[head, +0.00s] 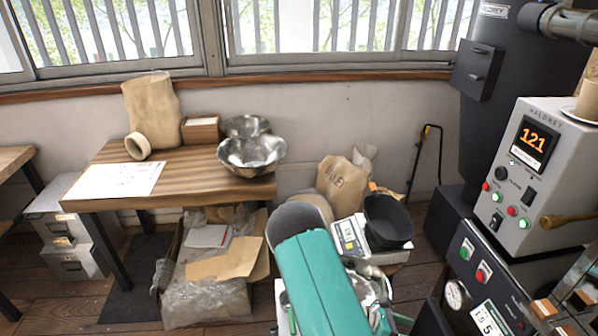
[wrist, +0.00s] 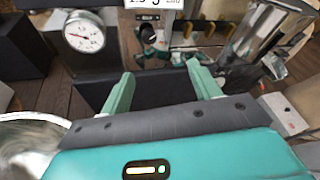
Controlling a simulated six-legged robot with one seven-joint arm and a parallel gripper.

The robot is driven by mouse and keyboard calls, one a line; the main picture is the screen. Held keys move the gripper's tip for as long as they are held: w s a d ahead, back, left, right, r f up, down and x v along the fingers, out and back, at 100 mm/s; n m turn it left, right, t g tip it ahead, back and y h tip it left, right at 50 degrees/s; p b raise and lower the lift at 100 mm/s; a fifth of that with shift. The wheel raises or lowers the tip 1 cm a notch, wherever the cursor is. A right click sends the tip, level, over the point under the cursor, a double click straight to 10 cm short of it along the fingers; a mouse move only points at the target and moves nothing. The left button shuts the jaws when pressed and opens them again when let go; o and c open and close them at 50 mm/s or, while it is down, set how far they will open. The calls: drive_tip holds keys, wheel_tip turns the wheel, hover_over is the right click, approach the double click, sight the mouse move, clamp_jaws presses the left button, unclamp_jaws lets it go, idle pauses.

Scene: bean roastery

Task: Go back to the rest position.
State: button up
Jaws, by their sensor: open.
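My gripper (wrist: 160,70) shows in the wrist view. Its two green fingers stand well apart, with nothing between them. Beyond and below the fingers is a dark, flat-sided surface; I cannot tell what it belongs to. In the head view, my teal arm (head: 320,285) reaches in from the bottom centre, low in front of the cluttered stand. The fingers cannot be made out there.
A wooden table (head: 205,180) with metal bowls (head: 252,153) stands left. A black pan (head: 388,222) and a scale (head: 349,238) lie just beyond my arm. The roaster's control box (head: 540,170) stands right. The wrist view shows a dial gauge (wrist: 84,32) and a metal jug (wrist: 262,38).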

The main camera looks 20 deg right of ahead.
drive_tip(key=w+a+r+m+t+y, duration=0.2)
drive_tip(key=a+r+m+y, duration=0.2)
drive_tip(key=a+r+m, duration=0.45)
drive_tip(key=w+a+r+m+t+y, duration=0.2)
drive_tip(key=a+r+m+y, duration=0.3)
drive_tip(key=r, duration=0.7)
drive_tip(key=s+a+r+m+t+y, duration=0.1)
drive_tip(key=s+a+r+t+y, duration=0.1)
drive_tip(key=s+a+r+t, duration=0.2)
drive_tip(key=s+a+r+m+t+y, duration=0.2)
drive_tip(key=s+a+r+t, duration=0.2)
drive_tip(key=a+r, duration=0.6)
wheel_tip(320, 180, up, 4)
drive_tip(key=shift+r, duration=0.2)
drive_tip(key=shift+m, duration=0.25)
drive_tip(key=c, duration=0.5)
drive_tip(key=shift+w+d, duration=0.1)
drive_tip(key=shift+c, duration=0.3)
drive_tip(key=shift+d, duration=0.1)
